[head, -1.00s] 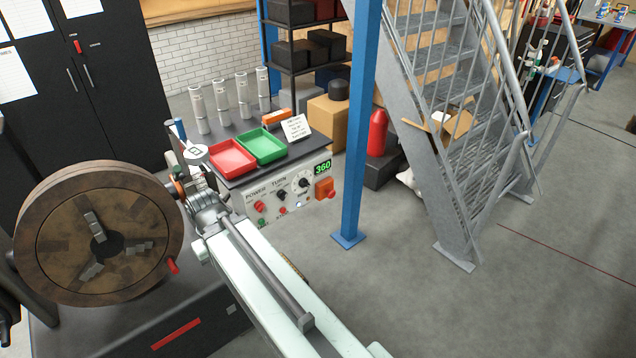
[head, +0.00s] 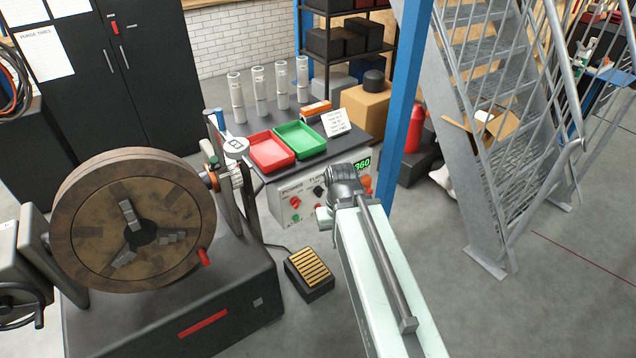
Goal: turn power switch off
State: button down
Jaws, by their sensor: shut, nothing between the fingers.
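The control box (head: 283,207) has a pale front panel below a dark top. Under the word POWER on its left side is a red switch knob (head: 295,202), with a small green lamp (head: 296,217) below it. A black knob (head: 319,191) sits under the word TURN. My gripper (head: 344,182) is at the far end of my pale green arm, in front of the panel's right half. It is shut and empty, right of the red knob and apart from it in the picture. Its fingertips are hard to make out. The panel's dial is hidden behind it; the green 360 display (head: 362,164) shows partly.
A red tray (head: 271,151) and a green tray (head: 300,141) lie on the box top, with several grey cylinders behind. A large brown chuck wheel (head: 135,225) stands at left. A foot pedal (head: 310,273) is on the floor. A blue post (head: 404,95) rises at right.

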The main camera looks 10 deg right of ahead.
aim_at(295, 201)
jog(key=u, duration=1.2)
jog(key=k, duration=1.35)
jog(key=u, duration=0.3)
jog(key=i, duration=0.95)
